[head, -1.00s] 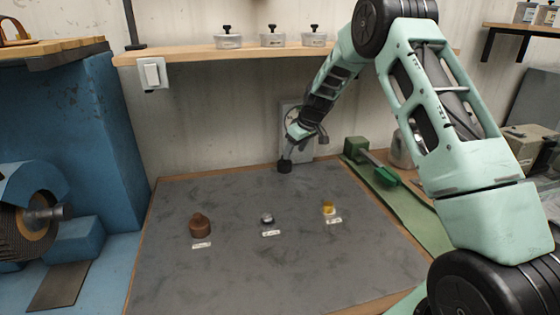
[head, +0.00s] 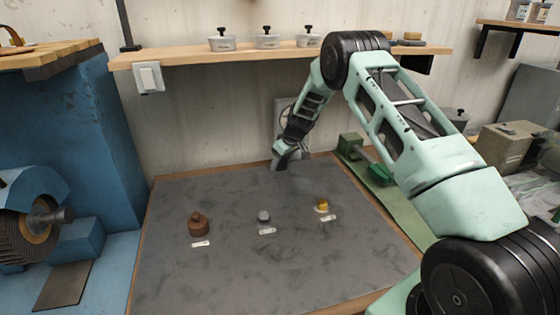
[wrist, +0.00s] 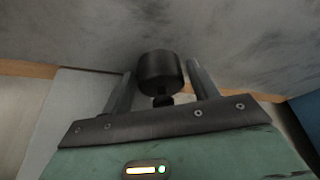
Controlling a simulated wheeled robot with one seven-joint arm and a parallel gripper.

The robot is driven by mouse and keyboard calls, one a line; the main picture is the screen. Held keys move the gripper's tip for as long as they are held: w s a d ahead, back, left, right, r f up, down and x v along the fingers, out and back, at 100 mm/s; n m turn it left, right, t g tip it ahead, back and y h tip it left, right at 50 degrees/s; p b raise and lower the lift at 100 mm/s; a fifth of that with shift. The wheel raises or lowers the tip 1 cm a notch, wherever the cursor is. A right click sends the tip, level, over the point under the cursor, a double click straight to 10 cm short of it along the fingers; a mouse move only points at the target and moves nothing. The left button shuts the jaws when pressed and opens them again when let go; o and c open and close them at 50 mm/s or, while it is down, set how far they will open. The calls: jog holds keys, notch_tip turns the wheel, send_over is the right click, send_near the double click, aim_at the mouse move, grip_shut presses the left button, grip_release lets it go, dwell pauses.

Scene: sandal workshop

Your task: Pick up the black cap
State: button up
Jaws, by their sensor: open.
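The black cap (wrist: 160,70) shows in the wrist view as a wide dark cylinder with a narrower knob toward my gripper. My gripper (wrist: 160,86) is open, with one finger on each side of the cap. I cannot tell whether either finger touches it. In the head view my gripper (head: 279,163) is low at the back edge of the grey mat (head: 200,275) and hides the cap.
A brown lidded pot (head: 198,224), a small grey piece (head: 264,217) and a yellow piece (head: 322,204) stand on the mat, each with a label in front. A green tool (head: 375,170) lies to the right. A shelf (head: 185,57) runs above.

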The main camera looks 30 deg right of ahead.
jog(key=c, duration=0.7)
